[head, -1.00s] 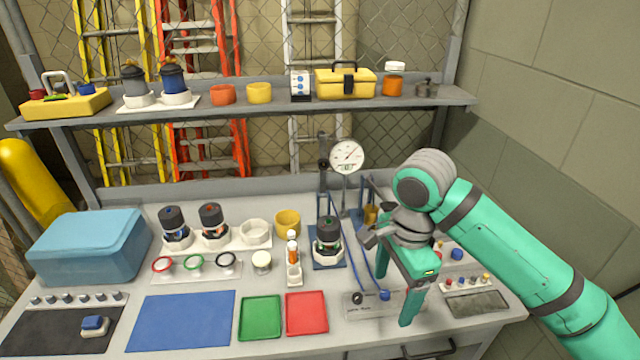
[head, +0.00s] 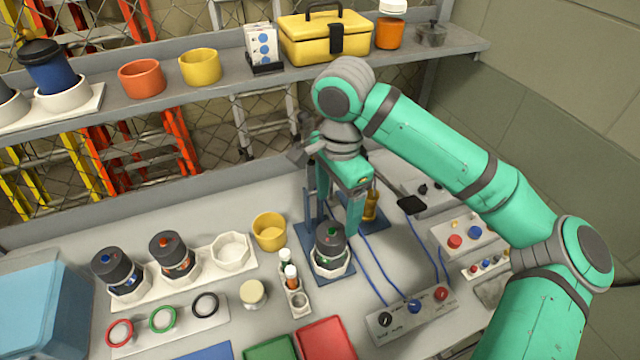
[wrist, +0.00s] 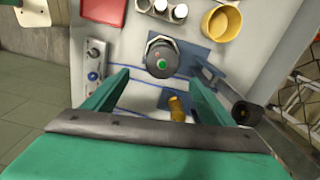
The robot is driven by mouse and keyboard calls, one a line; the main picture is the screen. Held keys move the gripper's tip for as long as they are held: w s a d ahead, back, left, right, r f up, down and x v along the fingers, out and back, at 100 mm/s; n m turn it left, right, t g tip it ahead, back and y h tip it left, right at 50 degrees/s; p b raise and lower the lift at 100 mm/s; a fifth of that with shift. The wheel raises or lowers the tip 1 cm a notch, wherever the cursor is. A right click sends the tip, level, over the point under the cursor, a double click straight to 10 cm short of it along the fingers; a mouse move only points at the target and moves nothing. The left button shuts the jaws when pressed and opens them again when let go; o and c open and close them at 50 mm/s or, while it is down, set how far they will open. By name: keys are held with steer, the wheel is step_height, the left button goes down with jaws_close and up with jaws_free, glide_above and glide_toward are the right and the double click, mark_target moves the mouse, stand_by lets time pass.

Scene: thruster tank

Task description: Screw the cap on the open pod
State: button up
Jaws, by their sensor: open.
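A pod with a dark round top and a green centre (head: 330,248) stands upright in a white holder on a blue mat; it also shows in the wrist view (wrist: 161,58). Two similar pods, one with a blue centre (head: 118,272) and one with a red centre (head: 173,256), stand on a white tray. I cannot tell which pod is open, nor pick out a loose cap for certain. My gripper (head: 338,222) is open and empty, pointing down just behind the green-centred pod. In the wrist view the pod lies just beyond the spread fingertips (wrist: 158,76), not touching them.
An empty white octagonal holder (head: 230,251), a yellow cup (head: 269,232) and a vial rack (head: 293,290) stand left of the pod. A brass-coloured piece (head: 371,205) is close right of my gripper. Blue cables run to a control box (head: 418,318). A shelf (head: 210,90) spans behind.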

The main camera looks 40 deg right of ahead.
mark_target(335, 230)
steer(key=shift+w+f, duration=0.4)
steer(key=shift+w, duration=0.05)
steer(key=f, duration=0.8)
steer(key=shift+s+f, duration=0.3)
steer(key=shift+s, duration=0.05)
steer(key=shift+w+f, duration=0.1)
steer(key=shift+f, duration=0.55)
steer(key=c, duration=1.1)
steer(key=shift+o, duration=0.2)
steer(key=shift+m, duration=0.3)
steer(key=shift+a+m, duration=0.1)
steer(key=shift+m, duration=0.9)
steer(key=m, duration=0.4)
